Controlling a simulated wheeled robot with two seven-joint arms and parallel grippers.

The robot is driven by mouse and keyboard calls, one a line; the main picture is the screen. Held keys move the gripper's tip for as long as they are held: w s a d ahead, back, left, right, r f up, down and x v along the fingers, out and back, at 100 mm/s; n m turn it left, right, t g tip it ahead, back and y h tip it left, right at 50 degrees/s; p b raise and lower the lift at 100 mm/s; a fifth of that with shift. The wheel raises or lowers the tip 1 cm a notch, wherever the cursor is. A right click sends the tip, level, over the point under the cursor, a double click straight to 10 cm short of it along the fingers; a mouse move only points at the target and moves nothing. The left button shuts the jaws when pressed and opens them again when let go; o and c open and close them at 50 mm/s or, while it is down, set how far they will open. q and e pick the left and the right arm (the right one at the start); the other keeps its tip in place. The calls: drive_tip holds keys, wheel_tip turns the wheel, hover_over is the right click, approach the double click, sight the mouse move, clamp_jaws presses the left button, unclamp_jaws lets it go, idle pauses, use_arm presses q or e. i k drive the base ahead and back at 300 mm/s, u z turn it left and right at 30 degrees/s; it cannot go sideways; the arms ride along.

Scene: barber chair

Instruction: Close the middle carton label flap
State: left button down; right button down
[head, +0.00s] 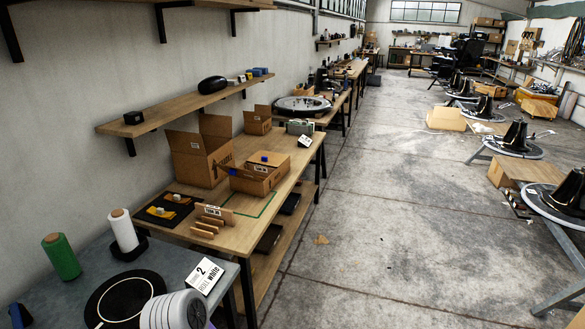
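Three cardboard cartons stand on a wooden table (225,235) at left centre. The tall carton (195,165) at the back left has raised flaps (216,127) and printing on its side. The low carton (254,184) in front of it has its top open, with flaps spread and a small blue item (264,159) at its top. The small carton (257,124) at the far end has a raised flap. I cannot tell which carton is the middle one or which flap bears the label. Neither gripper is in view.
A grey table (62,268) in front holds a green spool (61,257), a white spool (122,231), a dark disc (124,300) and a "2 white" card (204,276). A wall shelf (183,103) hangs above the cartons. The floor (370,230) to the right is mostly clear.

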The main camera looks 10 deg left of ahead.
sight(234, 171)
drive_tip(key=z, duration=0.2)
drive_tip(key=i, duration=1.4)
drive_tip(key=u, duration=0.5)
